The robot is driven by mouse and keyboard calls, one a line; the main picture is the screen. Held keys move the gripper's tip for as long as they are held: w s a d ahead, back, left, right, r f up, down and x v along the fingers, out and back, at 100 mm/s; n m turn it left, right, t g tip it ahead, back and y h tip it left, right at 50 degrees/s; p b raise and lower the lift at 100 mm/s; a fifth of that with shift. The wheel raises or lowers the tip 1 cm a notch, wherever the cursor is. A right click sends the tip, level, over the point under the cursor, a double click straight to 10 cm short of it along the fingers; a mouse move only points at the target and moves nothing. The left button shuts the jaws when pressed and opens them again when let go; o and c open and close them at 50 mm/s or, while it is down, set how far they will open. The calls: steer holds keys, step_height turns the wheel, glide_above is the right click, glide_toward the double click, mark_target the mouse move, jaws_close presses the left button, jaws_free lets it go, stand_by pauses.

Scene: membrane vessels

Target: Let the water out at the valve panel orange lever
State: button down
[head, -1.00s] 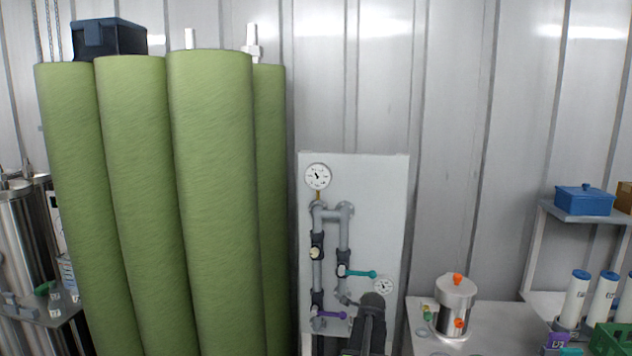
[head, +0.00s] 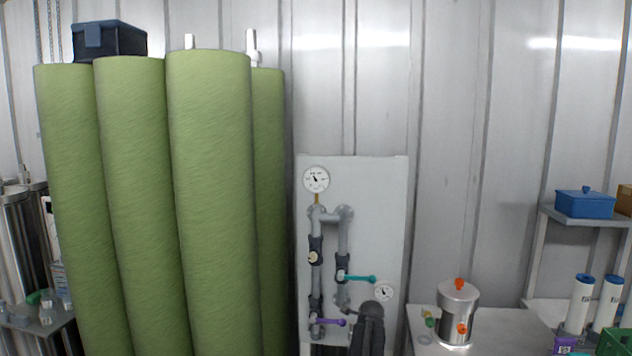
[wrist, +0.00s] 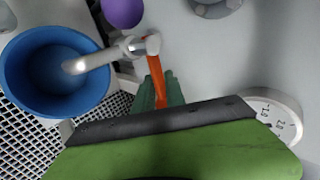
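In the wrist view the orange lever (wrist: 155,78) hangs from a grey metal tap whose spout (wrist: 95,58) bends left over a blue bucket (wrist: 18,75). My gripper (wrist: 160,93) has its dark green fingers on both sides of the lever's lower part, with no clear gap, so it looks shut on it. In the head view the valve panel (head: 382,220) stands against the wall with grey pipes, a teal lever (head: 358,279) and a purple lever (head: 330,322). My dark arm covers its lower right; the orange lever and my gripper are hidden there. I cannot tell whether water runs.
Tall green membrane cylinders (head: 208,200) stand close left of the panel. A steel pot (head: 458,310) with orange knobs stands on a table to the right. In the wrist view a purple round thing (wrist: 122,10) is just above the tap, and a white gauge (wrist: 275,115) is at right.

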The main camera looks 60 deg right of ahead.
steer(key=shift+a, duration=0.1)
stand_by(0.3)
steer(key=a+m+g, duration=0.1)
steer(key=m+g, duration=0.2)
steer(key=a+m+g, duration=0.2)
steer(key=m, duration=0.2)
steer(key=w+a+m+g+y, duration=0.1)
steer(key=m+g, duration=0.2)
steer(key=m, duration=0.1)
steer(key=shift+a+g, duration=0.3)
steer(key=shift+a, duration=0.1)
stand_by(2.8)
